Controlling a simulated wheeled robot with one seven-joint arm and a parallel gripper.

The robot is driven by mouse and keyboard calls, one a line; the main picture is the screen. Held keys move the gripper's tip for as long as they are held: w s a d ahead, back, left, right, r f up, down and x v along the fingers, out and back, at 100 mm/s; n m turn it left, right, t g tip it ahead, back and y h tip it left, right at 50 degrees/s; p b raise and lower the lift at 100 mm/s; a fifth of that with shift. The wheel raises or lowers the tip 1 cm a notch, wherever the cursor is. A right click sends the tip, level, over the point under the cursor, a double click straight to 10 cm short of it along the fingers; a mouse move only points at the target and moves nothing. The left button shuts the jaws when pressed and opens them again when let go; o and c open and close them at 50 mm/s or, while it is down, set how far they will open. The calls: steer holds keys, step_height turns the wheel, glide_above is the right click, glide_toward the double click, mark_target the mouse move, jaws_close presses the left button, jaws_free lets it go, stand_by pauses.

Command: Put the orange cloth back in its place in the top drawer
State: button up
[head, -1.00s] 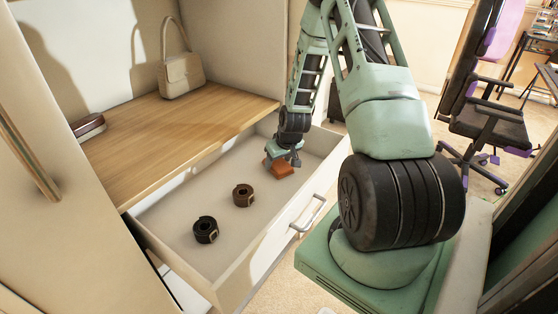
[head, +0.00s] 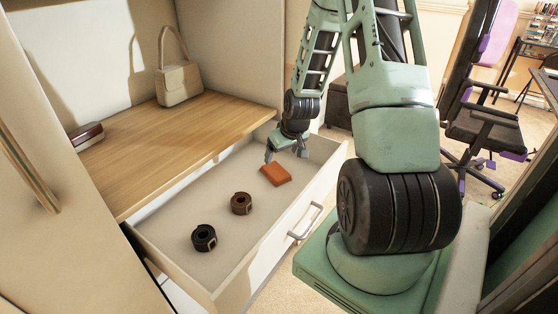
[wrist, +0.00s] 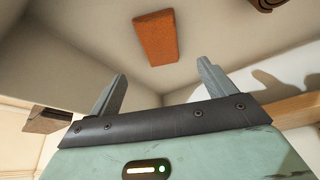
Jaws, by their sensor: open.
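The orange cloth (head: 276,175) is a small folded block. It lies flat on the floor of the open top drawer (head: 186,212), towards the drawer's far right end. It also shows in the wrist view (wrist: 156,38), ahead of the fingers and apart from them. My gripper (head: 287,155) is open and empty just above and behind the cloth in the head view. In the wrist view its two fingers (wrist: 160,85) are spread wide with nothing between them.
A brown rolled belt (head: 241,204) and a black rolled belt (head: 204,238) lie in the same drawer, nearer the left. A wooden shelf (head: 165,140) above holds a beige handbag (head: 178,84) and a dark case (head: 86,136). The drawer has a metal handle (head: 306,222).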

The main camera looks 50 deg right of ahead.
steer(key=s+a+r+n+g+y, duration=0.1)
steer(key=a+r+n, duration=0.3)
steer(key=a, duration=1)
steer(key=a+r+n+g+y, duration=0.1)
steer(key=a+r+n, duration=0.1)
steer(key=a+r, duration=0.8)
steer(key=s+a+r+n+g, duration=0.2)
steer(key=s+a+n, duration=0.3)
steer(key=s+a, duration=1.3)
steer(key=shift+s+a+r, duration=0.2)
steer(key=shift+a+r, duration=0.1)
steer(key=shift+a, duration=0.2)
step_height(320, 180, up, 9)
steer(key=p, duration=0.9)
